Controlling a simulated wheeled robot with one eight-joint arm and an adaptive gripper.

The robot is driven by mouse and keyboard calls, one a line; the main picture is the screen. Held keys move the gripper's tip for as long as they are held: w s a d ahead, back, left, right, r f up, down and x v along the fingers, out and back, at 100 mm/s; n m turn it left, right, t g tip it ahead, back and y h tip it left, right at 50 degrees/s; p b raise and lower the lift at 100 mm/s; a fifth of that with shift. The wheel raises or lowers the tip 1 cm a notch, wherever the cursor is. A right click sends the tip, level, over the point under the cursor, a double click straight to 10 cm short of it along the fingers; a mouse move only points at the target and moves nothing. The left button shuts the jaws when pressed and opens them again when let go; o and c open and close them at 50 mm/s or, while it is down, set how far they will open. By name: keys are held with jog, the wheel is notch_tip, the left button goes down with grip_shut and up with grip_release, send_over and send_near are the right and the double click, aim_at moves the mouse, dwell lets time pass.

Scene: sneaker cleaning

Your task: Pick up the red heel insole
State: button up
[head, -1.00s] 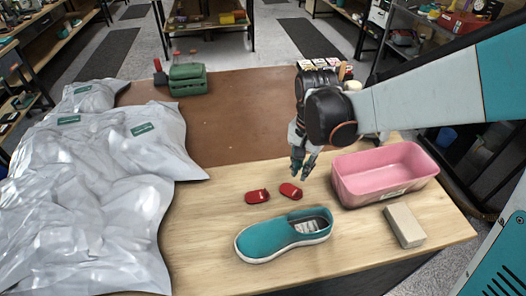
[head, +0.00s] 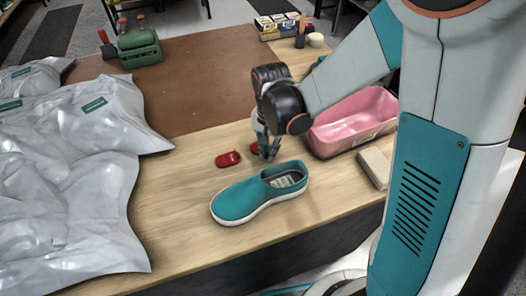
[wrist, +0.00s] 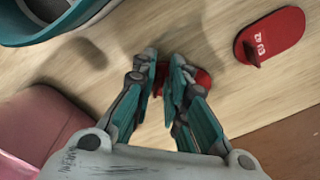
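Two red heel insoles lie on the light wood. One insole (head: 228,159) lies flat in the open, left of my gripper (head: 266,152). The other insole (head: 255,148) is at my fingers and partly hidden by them. In the wrist view my gripper (wrist: 165,62) has its two fingers a small gap apart, over the nearer insole (wrist: 204,78), whose red shows between and beside them. I cannot tell whether the fingers touch it. The farther insole (wrist: 272,35), with white marks and a raised tab, lies at the upper right.
A teal shoe (head: 258,192) stands just in front of my gripper. A pink tub (head: 352,120) and a beige block (head: 374,168) are to the right. Grey plastic bags (head: 75,200) cover the left side. A green case (head: 138,48) stands at the back.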

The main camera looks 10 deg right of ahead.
jog(key=shift+c, duration=0.3)
grip_shut()
jog(key=shift+r, duration=0.15)
notch_tip(320, 180, up, 20)
jog(key=p, duration=0.6)
jog(key=shift+s, duration=0.2)
